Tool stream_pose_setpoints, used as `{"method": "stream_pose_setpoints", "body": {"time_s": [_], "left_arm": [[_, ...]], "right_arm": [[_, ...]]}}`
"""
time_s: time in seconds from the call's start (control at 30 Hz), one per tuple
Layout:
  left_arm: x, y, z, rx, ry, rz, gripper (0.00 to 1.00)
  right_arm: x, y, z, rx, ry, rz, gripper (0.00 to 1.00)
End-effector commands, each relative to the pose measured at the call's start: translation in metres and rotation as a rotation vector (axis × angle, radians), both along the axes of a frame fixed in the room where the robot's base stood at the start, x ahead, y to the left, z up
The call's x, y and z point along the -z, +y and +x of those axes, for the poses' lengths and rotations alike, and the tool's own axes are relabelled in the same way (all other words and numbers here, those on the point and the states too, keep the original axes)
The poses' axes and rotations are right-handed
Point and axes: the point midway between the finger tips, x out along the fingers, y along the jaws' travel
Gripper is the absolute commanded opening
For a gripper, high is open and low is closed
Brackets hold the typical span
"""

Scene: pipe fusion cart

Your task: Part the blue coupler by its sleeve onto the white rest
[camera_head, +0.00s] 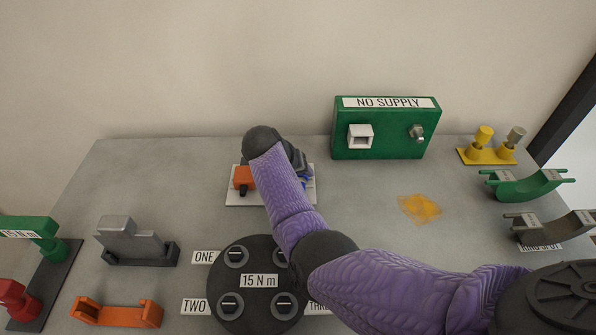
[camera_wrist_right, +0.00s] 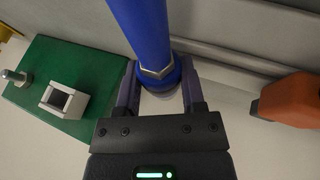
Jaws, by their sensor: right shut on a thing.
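The blue coupler (camera_wrist_right: 145,25) shows in the right wrist view as a blue tube with a metal hex collar and a blue ring at its lower end. My right gripper (camera_wrist_right: 160,88) is shut on this lower end, one finger on each side. In the head view my right gripper (camera_head: 300,163) is mostly hidden behind my own arm, with a bit of blue beside it. It is at a white plate (camera_head: 238,199), perhaps the white rest. Whether the coupler touches the plate, I cannot tell. My left gripper is not in view.
An orange block (camera_head: 243,178) stands on the white plate, left of my arm. A green "NO SUPPLY" box (camera_head: 384,146) stands at the back. A dark round "15 N m" plate (camera_head: 258,311) lies in front. Green (camera_head: 528,188) and grey cradles (camera_head: 550,228) stand at right.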

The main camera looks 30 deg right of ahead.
Motion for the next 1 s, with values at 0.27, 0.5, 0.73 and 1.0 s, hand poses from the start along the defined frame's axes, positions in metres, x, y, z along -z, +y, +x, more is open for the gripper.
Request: {"method": "stream_pose_setpoints", "body": {"time_s": [0.27,0.5,0.73,1.0], "left_arm": [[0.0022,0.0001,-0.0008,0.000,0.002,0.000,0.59],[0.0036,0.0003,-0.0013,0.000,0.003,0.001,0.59],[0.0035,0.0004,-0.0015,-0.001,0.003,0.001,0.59],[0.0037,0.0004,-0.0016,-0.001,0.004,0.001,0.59]], "right_arm": [[0.0037,-0.0001,0.0001,0.000,0.000,0.000,0.00],[0.0063,0.0001,0.0000,0.000,0.000,0.000,0.59],[0.0067,0.0009,-0.0001,-0.001,0.001,0.002,0.92],[0.0081,0.0021,-0.0007,-0.002,0.004,0.006,0.92]]}}
